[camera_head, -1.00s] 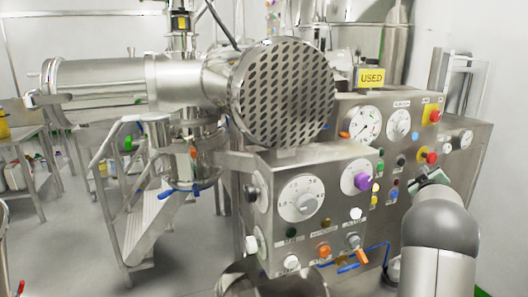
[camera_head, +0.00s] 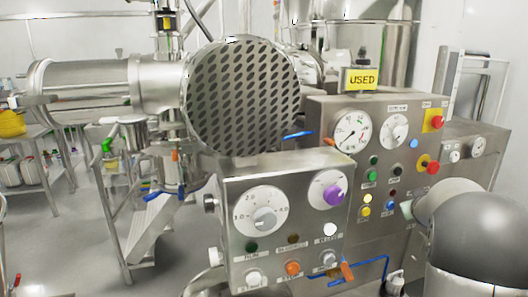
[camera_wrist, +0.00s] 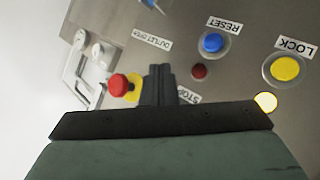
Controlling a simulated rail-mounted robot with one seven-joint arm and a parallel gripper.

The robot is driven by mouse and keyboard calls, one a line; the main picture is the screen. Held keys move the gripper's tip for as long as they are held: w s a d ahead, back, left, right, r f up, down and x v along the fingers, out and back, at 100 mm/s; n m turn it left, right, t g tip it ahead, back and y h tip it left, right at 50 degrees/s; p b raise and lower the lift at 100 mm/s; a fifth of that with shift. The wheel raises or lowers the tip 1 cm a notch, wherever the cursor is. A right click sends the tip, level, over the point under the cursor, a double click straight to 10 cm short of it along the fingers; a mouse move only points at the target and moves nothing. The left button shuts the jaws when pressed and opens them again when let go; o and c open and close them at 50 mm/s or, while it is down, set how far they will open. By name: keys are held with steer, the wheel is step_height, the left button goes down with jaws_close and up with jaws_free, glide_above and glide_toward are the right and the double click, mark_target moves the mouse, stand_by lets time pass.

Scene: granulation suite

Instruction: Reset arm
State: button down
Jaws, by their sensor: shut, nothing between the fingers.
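My gripper (camera_wrist: 158,85) shows in the wrist view with its dark fingers shut together and nothing between them. It is in front of the steel control panel, which appears upside down there. A blue button labelled RESET (camera_wrist: 213,42) is right of the fingertips, and a dark red button (camera_wrist: 199,71) is closer to them. A label partly hidden by the fingers seems to read STOP (camera_wrist: 188,95). In the head view my arm is at the lower right, and the fingers are not clearly visible.
A yellow LOCK button (camera_wrist: 285,68) and a red emergency stop (camera_wrist: 120,85) flank the fingers. In the head view, the control cabinet (camera_head: 330,108) has dials, knobs and a yellow USED sign (camera_head: 362,79). A large perforated disc (camera_head: 243,95) juts out above the front panel.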

steer(key=s+a+f+m+g+y, duration=0.1)
steer(key=s+a+f+g+y, duration=0.2)
steer(key=s+a, duration=0.7)
steer(key=s+a+f+g+y, duration=0.25)
steer(key=s+a+f, duration=0.25)
steer(key=s+a, duration=0.5)
steer(key=s+a+f+g, duration=0.2)
steer(key=s+a, duration=0.4)
steer(key=s, duration=0.3)
steer(key=s+a+f+g, duration=0.2)
steer(key=s+a+g, duration=0.2)
steer(key=s, duration=0.6)
steer(key=shift+a+y, duration=0.45)
steer(key=shift+a, duration=0.65)
